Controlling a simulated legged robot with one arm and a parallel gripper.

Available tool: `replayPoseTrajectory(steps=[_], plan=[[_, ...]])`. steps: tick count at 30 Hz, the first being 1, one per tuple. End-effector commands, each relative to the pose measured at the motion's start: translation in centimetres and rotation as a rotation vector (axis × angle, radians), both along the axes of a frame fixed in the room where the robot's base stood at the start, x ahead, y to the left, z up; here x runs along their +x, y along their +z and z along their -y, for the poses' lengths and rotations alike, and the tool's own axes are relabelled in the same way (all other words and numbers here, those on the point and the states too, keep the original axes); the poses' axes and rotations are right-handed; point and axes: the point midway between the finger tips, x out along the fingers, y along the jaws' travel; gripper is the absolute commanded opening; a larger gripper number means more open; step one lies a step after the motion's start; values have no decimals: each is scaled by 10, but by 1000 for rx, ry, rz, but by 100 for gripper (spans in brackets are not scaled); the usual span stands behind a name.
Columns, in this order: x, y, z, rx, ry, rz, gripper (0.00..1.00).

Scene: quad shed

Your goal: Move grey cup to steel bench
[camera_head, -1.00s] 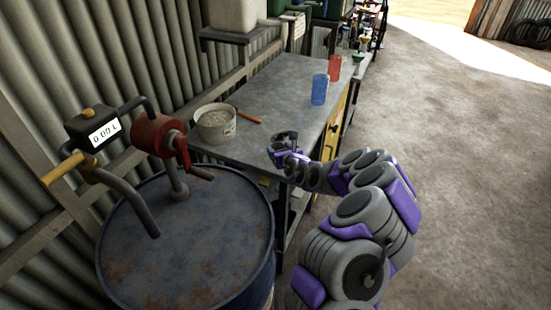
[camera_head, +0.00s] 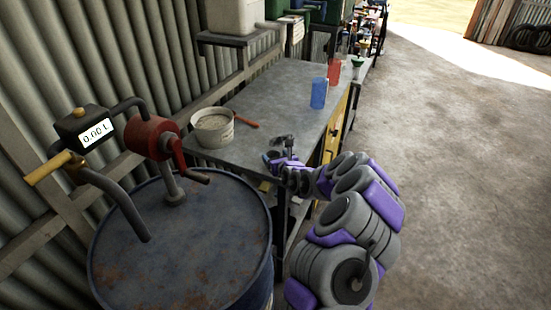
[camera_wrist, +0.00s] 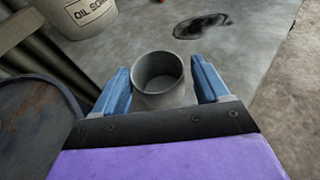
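The grey cup (camera_wrist: 160,82) stands between the two blue fingers of my gripper (camera_wrist: 162,80) in the wrist view, its round mouth facing up and empty. The fingers flank it closely, but I cannot tell whether both press on it. In the head view my gripper (camera_head: 276,158) is over the near right part of the steel bench (camera_head: 265,100), with the cup (camera_head: 286,142) small and dark at its end. Whether the cup's base touches the bench is hidden.
A white bucket (camera_head: 213,130) of granules and a red-handled tool (camera_head: 246,119) lie left on the bench. A blue cup (camera_head: 318,92) and a red cup (camera_head: 334,71) stand farther back. A rusty blue drum (camera_head: 180,250) with a hand pump (camera_head: 152,138) stands in front.

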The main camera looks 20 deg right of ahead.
Motion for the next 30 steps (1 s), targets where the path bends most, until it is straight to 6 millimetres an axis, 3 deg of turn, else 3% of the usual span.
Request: replayPoseTrajectory(steps=[4, 14, 30], plan=[[0, 0, 0, 0, 0, 0, 89], [-2, 2, 0, 0, 0, 0, 89], [-65, 26, 1, 3, -2, -2, 89]])
